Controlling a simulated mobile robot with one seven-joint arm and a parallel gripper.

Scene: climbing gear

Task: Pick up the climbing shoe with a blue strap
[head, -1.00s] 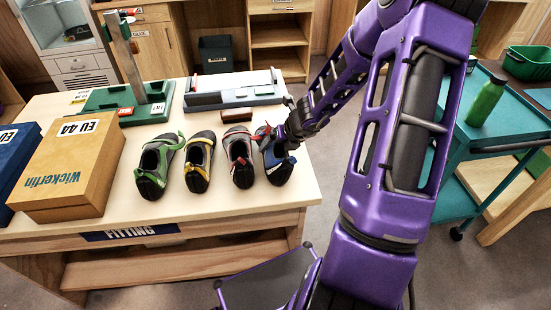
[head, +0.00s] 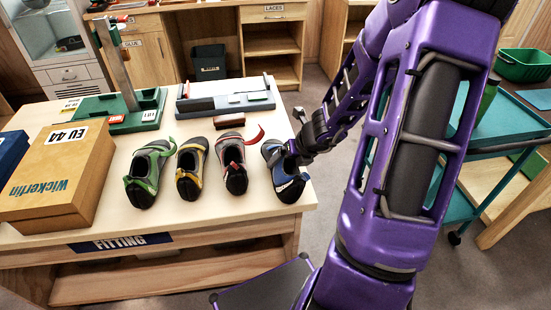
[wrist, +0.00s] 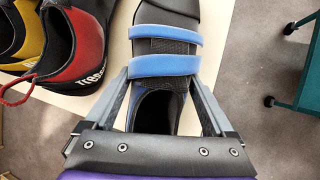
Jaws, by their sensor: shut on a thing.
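The climbing shoe with a blue strap (head: 286,178) is at the right end of a row of shoes near the table's right edge. In the wrist view the same shoe (wrist: 165,48) shows two blue straps and its dark opening. My gripper (wrist: 160,108) is shut on this shoe, with one finger against each side around the opening. In the head view my gripper (head: 298,150) is at the shoe's right side, partly hidden by my own wrist. I cannot tell whether the shoe is clear of the tabletop.
A red shoe (head: 232,163), a yellow shoe (head: 190,168) and a green shoe (head: 148,172) stand to the left on the table (head: 205,217). A shoebox (head: 60,175) is at the table's left. A teal cart (head: 490,128) stands to the right, across a floor gap.

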